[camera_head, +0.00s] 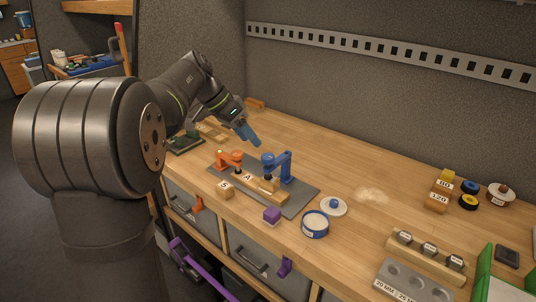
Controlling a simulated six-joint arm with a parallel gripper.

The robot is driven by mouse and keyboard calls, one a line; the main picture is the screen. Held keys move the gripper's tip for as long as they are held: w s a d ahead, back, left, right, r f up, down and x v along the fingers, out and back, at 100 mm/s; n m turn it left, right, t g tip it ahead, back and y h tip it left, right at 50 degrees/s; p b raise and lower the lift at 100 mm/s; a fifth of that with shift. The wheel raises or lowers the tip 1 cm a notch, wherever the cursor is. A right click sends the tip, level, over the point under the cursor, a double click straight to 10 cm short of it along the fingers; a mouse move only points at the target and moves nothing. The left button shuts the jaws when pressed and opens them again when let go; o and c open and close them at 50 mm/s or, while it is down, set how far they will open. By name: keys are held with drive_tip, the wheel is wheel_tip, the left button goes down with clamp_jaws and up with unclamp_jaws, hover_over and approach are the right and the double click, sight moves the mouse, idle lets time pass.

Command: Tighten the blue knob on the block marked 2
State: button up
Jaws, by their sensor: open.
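A blue upright piece with an arm (282,166) stands on a grey plate (297,207) on the bench. A knob on it cannot be made out clearly. A wooden block (268,186) sits just in front of it. A block marked A (247,178) lies to the left, and a small block (226,190) at the plate's front left has a mark too small to read surely. I cannot make out a 2 on any block. My gripper (254,140), with blue fingers, is open above and behind the plate, up and left of the blue piece, apart from it.
An orange piece (230,161) stands on the plate's left. A purple cube (271,215), a blue-and-white round tin (315,224) and a white lid with blue knob (333,206) are near the front. Blocks marked 60 and 120 (440,195) stand right. The bench middle is mostly clear.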

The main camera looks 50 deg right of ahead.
drive_tip(key=w+a+f+m+g+h, duration=0.1)
drive_tip(key=w+f+m+g+h, duration=0.3)
drive_tip(key=f, duration=0.3)
drive_tip(key=m+g+h, duration=0.2)
drive_tip(key=g+h, duration=0.2)
approach(268, 158)
drive_tip(key=x, duration=0.8)
drive_tip(key=w+x, duration=0.1)
drive_tip(key=x, duration=0.3)
drive_tip(key=shift+d, duration=0.4)
drive_tip(key=shift+c, duration=0.5)
drive_tip(key=c, duration=0.9)
